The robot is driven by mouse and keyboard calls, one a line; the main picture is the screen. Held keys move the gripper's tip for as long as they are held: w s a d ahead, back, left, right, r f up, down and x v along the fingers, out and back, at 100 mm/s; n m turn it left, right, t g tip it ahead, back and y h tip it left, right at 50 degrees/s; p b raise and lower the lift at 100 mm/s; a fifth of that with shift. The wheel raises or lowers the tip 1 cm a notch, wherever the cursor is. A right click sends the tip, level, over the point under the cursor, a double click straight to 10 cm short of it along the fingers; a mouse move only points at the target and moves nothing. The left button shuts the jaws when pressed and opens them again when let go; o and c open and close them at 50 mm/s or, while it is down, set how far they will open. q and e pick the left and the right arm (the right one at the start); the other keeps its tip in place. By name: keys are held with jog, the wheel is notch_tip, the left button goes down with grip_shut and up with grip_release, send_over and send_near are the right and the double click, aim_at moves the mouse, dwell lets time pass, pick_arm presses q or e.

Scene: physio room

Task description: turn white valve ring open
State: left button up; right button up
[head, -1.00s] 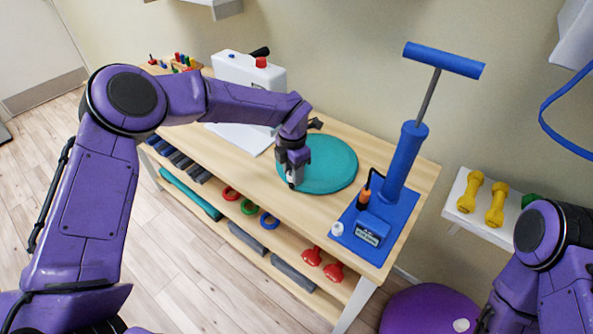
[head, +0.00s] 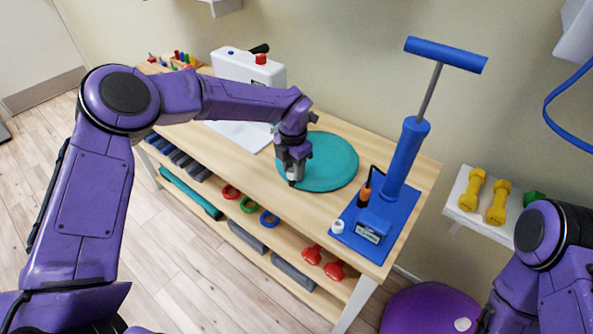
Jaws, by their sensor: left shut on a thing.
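A round teal cushion (head: 332,163) lies flat on the wooden table. My left gripper (head: 292,181) points down at the cushion's near left edge. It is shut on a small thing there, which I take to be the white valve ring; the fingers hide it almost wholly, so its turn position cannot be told. A separate small white piece (head: 337,227) sits on the blue pump base, apart from the gripper. My right arm shows at the lower right, but its gripper is out of view.
A blue pump (head: 405,155) with a tall T-handle stands on a blue base right of the cushion. A white box (head: 248,70) is at the back left. The wooden table (head: 253,178) is bare beside the cushion. Yellow dumbbells (head: 497,203) rest on a shelf at right.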

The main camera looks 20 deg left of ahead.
pick_arm(q)
jog(key=n+b, duration=0.2)
jog(key=n, duration=0.3)
jog(key=shift+a+n+b, duration=0.1)
jog(key=shift+n+b, duration=0.65)
jog(key=shift+n, duration=0.25)
jog(key=shift+r, duration=0.1)
jog(key=o, duration=1)
notch_tip(320, 180, up, 10)
jog(key=shift+r+b, duration=0.25)
jog(key=shift+b, duration=0.3)
